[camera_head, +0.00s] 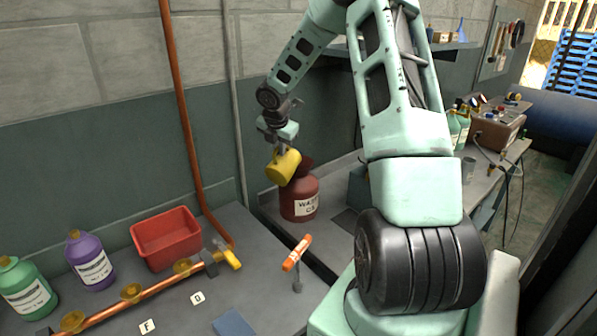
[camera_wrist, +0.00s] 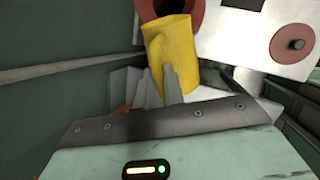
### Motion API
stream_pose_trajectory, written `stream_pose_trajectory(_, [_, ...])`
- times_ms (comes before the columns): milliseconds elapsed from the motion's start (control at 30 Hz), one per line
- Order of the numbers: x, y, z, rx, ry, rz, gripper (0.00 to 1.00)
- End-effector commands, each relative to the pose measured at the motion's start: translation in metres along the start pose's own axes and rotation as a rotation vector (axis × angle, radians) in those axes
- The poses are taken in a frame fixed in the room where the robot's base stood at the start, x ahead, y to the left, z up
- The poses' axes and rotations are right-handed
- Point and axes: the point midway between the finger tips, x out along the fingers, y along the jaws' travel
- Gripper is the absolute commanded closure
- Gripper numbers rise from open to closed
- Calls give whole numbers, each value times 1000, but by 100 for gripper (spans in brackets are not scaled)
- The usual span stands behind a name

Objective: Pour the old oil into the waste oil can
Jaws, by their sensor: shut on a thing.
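My gripper (camera_head: 280,150) is shut on a yellow cup (camera_head: 283,166), which is tilted over the top of the dark red waste oil can (camera_head: 299,205). The can stands on the bench near the wall with a white label facing out. In the wrist view the yellow cup (camera_wrist: 170,55) is at my fingers (camera_wrist: 170,85), and the can's red rim (camera_wrist: 200,18) shows just beyond it. The cup's inside is hidden in the head view, and I cannot tell whether oil is flowing.
A red bin (camera_head: 166,240), a purple bottle (camera_head: 90,262) and a green bottle (camera_head: 25,290) stand at the left. A copper pipe with yellow fittings (camera_head: 131,293) and an orange-handled tool (camera_head: 297,253) are on the bench. A copper riser (camera_head: 184,110) runs up the wall.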

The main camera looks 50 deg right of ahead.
Motion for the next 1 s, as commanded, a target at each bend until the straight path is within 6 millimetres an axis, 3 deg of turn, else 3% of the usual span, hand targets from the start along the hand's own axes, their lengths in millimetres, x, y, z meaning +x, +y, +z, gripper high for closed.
stream_pose_trajectory(1000, [14, -1, -25, -58, -260, -6, 100])
